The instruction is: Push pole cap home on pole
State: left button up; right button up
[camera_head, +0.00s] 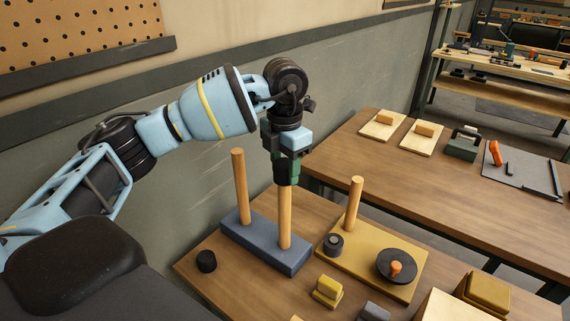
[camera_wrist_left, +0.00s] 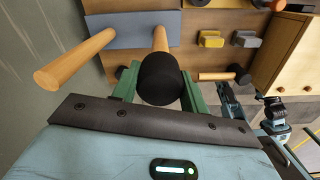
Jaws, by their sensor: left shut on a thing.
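A blue-grey base (camera_head: 265,246) on the table carries two upright wooden poles. The left pole (camera_head: 241,188) is bare, and it also shows bare in the left wrist view (camera_wrist_left: 75,58). My left gripper (camera_head: 287,178) is at the top of the front pole (camera_head: 285,218), pointing down. Its green fingers are shut on a black pole cap (camera_wrist_left: 160,80), which sits in line with that pole (camera_wrist_left: 160,40). The pole runs from the cap to the base. How deep the pole goes into the cap is hidden.
A loose black cap (camera_head: 206,260) lies left of the base. Yellow blocks (camera_head: 327,291) are in front. An arm-like shape (camera_wrist_left: 275,110) shows small in the left wrist view.

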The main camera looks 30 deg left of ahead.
aim_at(285, 163)
pick_arm(q)
jog(key=shift+f, duration=0.45)
pick_arm(e)
jog(key=shift+s+f, duration=0.1)
pick_arm(q)
jog(key=o, duration=1.1)
jog(key=shift+c, duration=0.2)
notch_tip(285, 163, up, 8)
jog(key=shift+f, duration=0.1)
pick_arm(e)
jog(key=shift+s+f, duration=0.25)
jog(key=shift+f, duration=0.05)
pick_arm(q)
jog(key=shift+f, duration=0.1)
